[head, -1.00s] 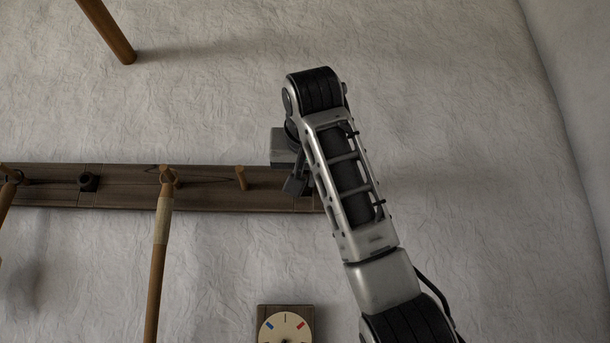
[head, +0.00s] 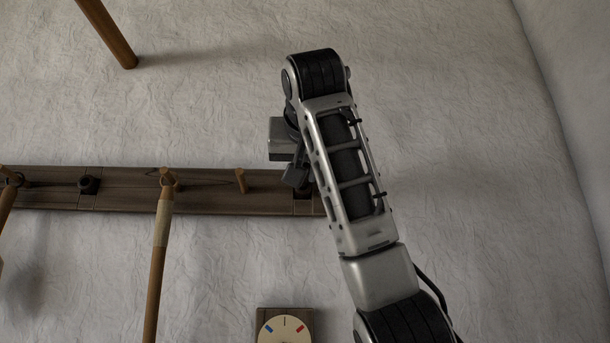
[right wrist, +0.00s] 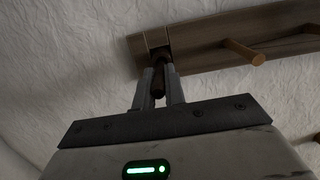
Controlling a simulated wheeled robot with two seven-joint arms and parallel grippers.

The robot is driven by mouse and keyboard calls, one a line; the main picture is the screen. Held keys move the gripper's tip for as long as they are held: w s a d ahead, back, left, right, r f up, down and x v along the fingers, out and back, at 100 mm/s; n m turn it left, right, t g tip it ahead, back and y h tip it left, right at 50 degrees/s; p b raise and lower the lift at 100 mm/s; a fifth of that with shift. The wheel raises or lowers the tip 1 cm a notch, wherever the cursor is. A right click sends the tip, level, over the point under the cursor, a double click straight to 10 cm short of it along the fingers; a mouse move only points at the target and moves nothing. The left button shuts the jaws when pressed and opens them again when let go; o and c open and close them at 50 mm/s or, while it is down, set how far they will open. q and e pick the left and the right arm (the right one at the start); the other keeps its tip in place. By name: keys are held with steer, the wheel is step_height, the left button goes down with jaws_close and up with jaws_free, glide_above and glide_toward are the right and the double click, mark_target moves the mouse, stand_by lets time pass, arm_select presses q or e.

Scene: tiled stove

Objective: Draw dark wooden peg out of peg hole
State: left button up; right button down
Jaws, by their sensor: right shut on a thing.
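The dark wooden peg (right wrist: 157,84) is between the two fingers of my right gripper (right wrist: 160,88) in the right wrist view, and the fingers are shut on it. Its far end points at a dark square patch (right wrist: 158,38) at the end of the wooden rail (right wrist: 205,43). I cannot tell whether its tip is still inside the peg hole, which is hidden there. In the head view my right gripper (head: 294,176) is in front of the rail (head: 210,200), mostly covered by my arm, and the peg is hidden. My left gripper is not in view.
A light peg (head: 240,181) sticks out of the rail just left of my gripper. A dial (head: 285,329) is below. The wall on the right is bare.

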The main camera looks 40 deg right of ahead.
steer(key=shift+b+v, duration=0.55)
steer(key=shift+v, duration=0.6)
steer(key=shift+f, duration=0.1)
